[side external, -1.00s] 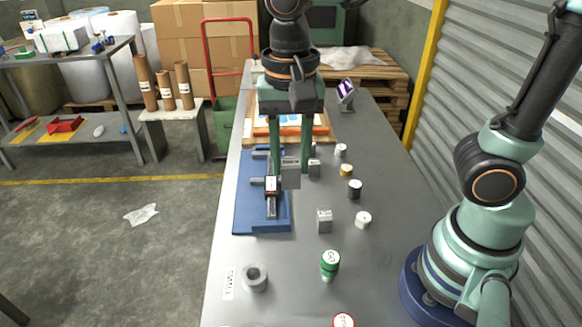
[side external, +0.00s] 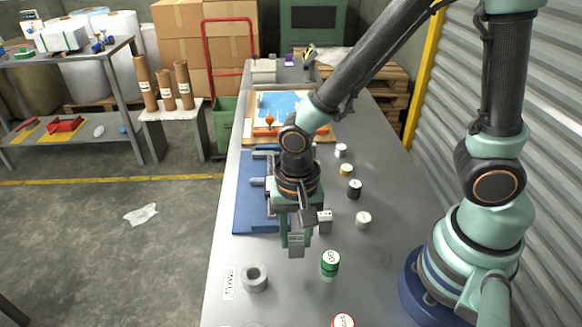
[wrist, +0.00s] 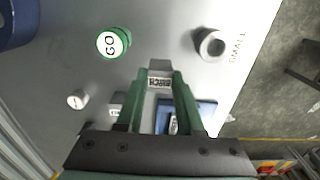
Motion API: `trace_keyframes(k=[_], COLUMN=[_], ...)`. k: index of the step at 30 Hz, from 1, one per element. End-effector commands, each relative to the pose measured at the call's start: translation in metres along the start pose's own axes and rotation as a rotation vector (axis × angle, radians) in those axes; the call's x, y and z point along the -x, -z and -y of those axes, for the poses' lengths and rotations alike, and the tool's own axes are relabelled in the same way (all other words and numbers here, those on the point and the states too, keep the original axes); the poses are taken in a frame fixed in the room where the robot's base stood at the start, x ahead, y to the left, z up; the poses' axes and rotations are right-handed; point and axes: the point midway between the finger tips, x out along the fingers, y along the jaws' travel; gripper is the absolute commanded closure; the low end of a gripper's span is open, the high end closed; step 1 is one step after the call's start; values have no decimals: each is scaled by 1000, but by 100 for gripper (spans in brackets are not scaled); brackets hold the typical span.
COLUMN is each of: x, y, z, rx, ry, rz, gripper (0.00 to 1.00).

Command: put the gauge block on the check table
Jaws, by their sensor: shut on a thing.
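My gripper (side external: 296,238) is shut on a grey gauge block (side external: 297,248), which hangs upright between the two green fingers. In the wrist view the gripper (wrist: 159,88) has the block (wrist: 160,77) at its fingertips, with small markings on its face. The block is over the grey metal bench (side external: 222,285), just in front of the blue plate (side external: 250,215); the gap beneath it is hard to judge. I cannot tell for sure which surface is the check table.
A green GO gauge (side external: 330,262) stands close to the right of the held block. A grey ring (side external: 254,278) lies at front left beside a SMALL label (side external: 229,283). Another grey block (side external: 325,217) and several small cylinders stand to the right. The front bench between ring and GO gauge is bare.

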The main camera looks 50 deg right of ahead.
Motion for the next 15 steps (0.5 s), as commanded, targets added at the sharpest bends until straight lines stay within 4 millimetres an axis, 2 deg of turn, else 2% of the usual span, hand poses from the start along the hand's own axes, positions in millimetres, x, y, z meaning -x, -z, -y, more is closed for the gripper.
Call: trace_keyframes(k=[12, 15], x=[-36, -39], y=[0, 0], z=[-1, 0], rx=[0, 0], ry=[-4, 0], rz=[1, 0], gripper=[100, 100])
